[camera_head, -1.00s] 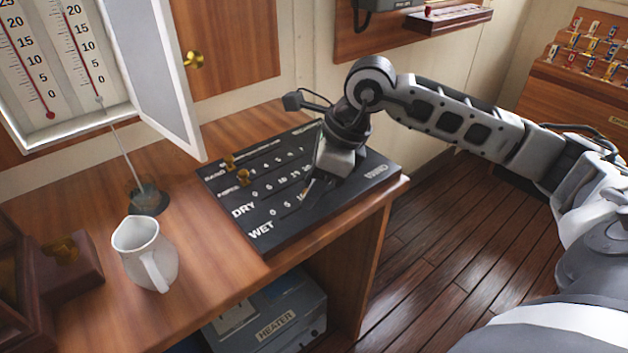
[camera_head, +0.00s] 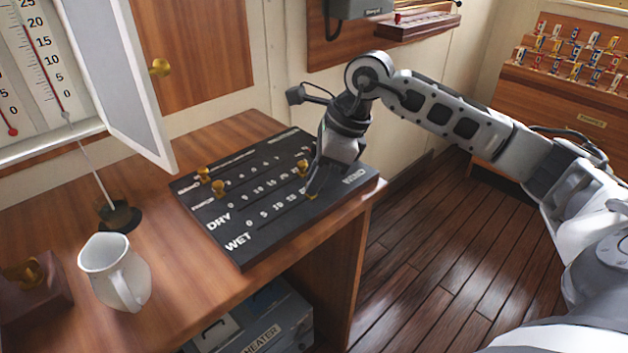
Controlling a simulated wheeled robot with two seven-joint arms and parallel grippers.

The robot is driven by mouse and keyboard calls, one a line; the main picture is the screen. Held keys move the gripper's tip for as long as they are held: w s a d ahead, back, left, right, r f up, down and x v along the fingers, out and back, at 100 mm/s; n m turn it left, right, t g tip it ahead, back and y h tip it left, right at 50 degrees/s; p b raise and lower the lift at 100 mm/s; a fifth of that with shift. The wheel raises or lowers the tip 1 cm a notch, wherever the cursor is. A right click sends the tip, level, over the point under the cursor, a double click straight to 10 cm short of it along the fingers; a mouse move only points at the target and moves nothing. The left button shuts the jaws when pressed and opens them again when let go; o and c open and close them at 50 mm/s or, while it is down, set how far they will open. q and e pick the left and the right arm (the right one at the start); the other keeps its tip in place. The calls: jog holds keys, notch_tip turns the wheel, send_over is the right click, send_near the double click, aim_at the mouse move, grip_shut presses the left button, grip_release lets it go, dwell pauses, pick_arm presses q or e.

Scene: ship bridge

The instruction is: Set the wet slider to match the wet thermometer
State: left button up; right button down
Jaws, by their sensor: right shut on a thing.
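The black slider board (camera_head: 215,247) lies on the wooden desk, with DRY and WET number rows. The wet slider's brass knob (camera_head: 311,197) is toward the right end of the WET row. My right gripper (camera_head: 314,187) is shut on it; its fingers partly hide the knob and nearby numbers. The wet thermometer (camera_head: 56,88), with a wick running down from its pale bulb, hangs in the white case at upper left. It has a red column; I cannot read its top exactly. My left gripper is not in view.
Other brass knobs sit at the board's left (camera_head: 218,188) and on the DRY row (camera_head: 302,166). A white jug (camera_head: 113,272), a dark wick cup (camera_head: 120,217) and the open case door (camera_head: 118,75) are to the left. A heater (camera_head: 262,325) stands below the desk.

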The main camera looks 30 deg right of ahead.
jog(key=c, duration=1.3)
grip_release()
jog(key=shift+r, duration=0.1)
jog(key=v, duration=1.6)
jog(key=shift+d, duration=0.1)
